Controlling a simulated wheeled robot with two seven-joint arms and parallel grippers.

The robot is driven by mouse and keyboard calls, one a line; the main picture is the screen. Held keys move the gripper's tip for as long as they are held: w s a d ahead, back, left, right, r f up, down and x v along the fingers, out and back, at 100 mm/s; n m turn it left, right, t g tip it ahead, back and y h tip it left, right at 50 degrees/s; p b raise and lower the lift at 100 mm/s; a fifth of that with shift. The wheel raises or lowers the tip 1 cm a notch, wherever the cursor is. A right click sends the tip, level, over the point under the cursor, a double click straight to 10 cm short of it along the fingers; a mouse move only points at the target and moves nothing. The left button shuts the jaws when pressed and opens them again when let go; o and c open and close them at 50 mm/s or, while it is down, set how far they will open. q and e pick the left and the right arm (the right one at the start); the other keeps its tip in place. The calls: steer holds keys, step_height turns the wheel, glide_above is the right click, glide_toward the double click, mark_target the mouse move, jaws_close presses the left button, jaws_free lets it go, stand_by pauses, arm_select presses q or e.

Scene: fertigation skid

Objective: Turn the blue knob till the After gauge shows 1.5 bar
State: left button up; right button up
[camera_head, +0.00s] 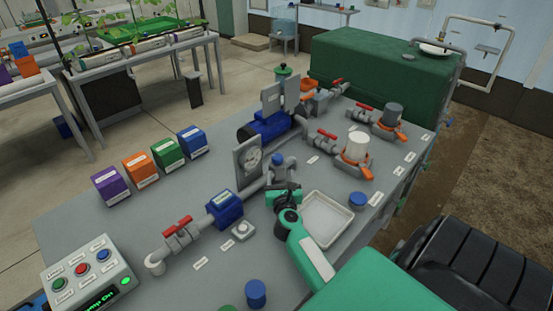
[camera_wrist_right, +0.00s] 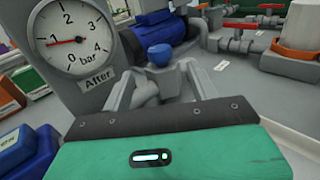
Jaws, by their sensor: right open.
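The blue knob (camera_head: 277,160) sits on top of a grey fitting in the pipe line, beside the gauge. It also shows in the right wrist view (camera_wrist_right: 160,55), in line with the gap between my fingers. My right gripper (camera_head: 283,184) is open, close in front of the knob; its two fingers (camera_wrist_right: 161,74) show either side of the gap. I cannot tell whether they touch anything. The After gauge (camera_wrist_right: 77,42) has a round white dial in bar, and its red needle points left, at about 1. The gauge (camera_head: 249,163) stands just left of the knob. My left gripper is not in view.
A white tray (camera_head: 327,218) lies right of my right gripper. A blue pipe body (camera_head: 225,207) and red-handled valve (camera_head: 178,227) are to the left. Coloured boxes (camera_head: 166,152) stand at the back left, a control box (camera_head: 90,273) at front left. Red-handled valves (camera_head: 327,134) stand behind right.

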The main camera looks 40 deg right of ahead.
mark_target(278, 160)
steer(key=x, duration=0.4)
steer(key=shift+w, duration=0.2)
steer(key=x, duration=0.4)
steer(key=shift+w+d, duration=0.3)
steer(key=shift+w, duration=0.05)
steer(key=c, duration=1)
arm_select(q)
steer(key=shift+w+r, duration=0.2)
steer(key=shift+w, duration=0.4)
arm_select(e)
steer(key=shift+s, duration=0.1)
